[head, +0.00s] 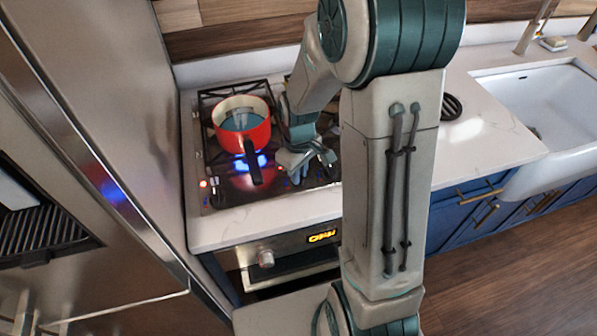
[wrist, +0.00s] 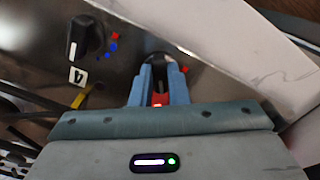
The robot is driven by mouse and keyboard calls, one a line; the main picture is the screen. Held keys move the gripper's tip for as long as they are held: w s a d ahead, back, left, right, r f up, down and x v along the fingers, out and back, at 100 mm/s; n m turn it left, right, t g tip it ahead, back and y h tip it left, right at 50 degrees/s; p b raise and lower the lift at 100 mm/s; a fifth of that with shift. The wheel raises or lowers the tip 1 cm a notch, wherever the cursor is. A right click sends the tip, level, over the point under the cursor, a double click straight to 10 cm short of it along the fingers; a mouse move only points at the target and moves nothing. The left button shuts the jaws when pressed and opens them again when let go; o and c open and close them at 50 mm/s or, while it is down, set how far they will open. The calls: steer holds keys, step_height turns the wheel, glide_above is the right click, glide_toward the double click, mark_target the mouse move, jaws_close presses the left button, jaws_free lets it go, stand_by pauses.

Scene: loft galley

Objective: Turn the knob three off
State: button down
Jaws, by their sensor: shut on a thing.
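In the wrist view my gripper (wrist: 158,75) has its two blue-grey fingers closed on a dark round stove knob (wrist: 157,59). Its number label is hidden, so I cannot read which knob it is. Something red shows between the fingers. Another black knob (wrist: 88,38) with a white pointer line stands apart at the upper left, beside a label (wrist: 78,75) reading 4. In the head view my gripper (head: 308,162) is low over the right front part of the cooktop (head: 229,198), and the gripped knob cannot be made out there.
A steel fridge (head: 75,100) stands at left. A white sink (head: 540,100) is at right.

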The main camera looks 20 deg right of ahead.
steer(key=m+b, duration=0.1)
steer(key=m, duration=0.2)
steer(key=shift+a+f+b, duration=0.1)
steer(key=shift+b, duration=0.3)
steer(key=shift+m+b, duration=0.55)
steer(key=shift+m, duration=1.15)
steer(key=c, duration=1.4)
jaws_free()
step_height(320, 180, up, 14)
steer(key=shift+b, duration=0.45)
steer(key=shift+s, duration=0.1)
